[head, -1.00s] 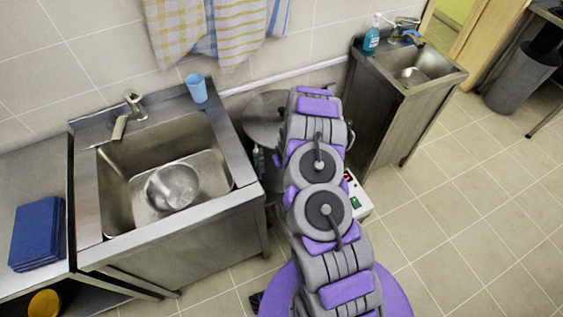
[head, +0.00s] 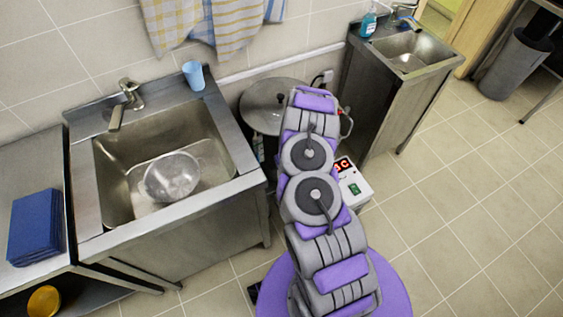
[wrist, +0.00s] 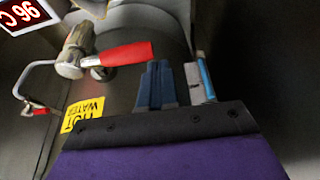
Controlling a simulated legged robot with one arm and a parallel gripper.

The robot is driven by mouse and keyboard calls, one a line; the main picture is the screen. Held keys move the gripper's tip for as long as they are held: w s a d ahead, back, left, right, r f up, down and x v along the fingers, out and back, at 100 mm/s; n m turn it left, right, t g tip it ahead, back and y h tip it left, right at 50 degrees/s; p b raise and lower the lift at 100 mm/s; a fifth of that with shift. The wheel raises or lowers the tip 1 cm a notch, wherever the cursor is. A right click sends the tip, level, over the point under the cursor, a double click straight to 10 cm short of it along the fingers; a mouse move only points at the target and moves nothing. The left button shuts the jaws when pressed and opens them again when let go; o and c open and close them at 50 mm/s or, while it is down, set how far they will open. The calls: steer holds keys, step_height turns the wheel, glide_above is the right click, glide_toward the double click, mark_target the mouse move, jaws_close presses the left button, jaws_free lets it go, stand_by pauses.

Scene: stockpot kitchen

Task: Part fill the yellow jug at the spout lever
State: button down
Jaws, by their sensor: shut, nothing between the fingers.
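A yellow round thing (head: 44,300), perhaps the yellow jug, sits on the low shelf at the bottom left in the head view, partly cut off. The spout lever (wrist: 125,55) is a red handle on a metal tap (wrist: 75,52) in the wrist view. The tap is on the dark grey side of the lidded pot (head: 272,104). My gripper (wrist: 158,68) is shut and empty, its fingertips just below the lever's right end. I cannot tell whether they touch it. In the head view my arm hides the gripper and tap.
A yellow hot-water label (wrist: 82,115) is below the tap. A sink holding a metal bowl (head: 172,177) is at the left. Tile floor is clear at the right.

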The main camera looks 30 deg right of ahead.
steer(key=shift+s+d+f+n+y+b, duration=0.25)
steer(key=shift+s+n+b, duration=0.35)
steer(key=shift+b, duration=0.55)
steer(key=shift+s+r+p, duration=0.35)
steer(key=shift+s+p, duration=0.2)
steer(key=shift+p, duration=0.5)
steer(key=shift+s+d+f+p, duration=0.2)
steer(key=shift+s+d+p, duration=0.15)
steer(key=shift+s+p, duration=0.55)
steer(key=shift+w+a, duration=0.15)
steer(key=shift+w, duration=0.15)
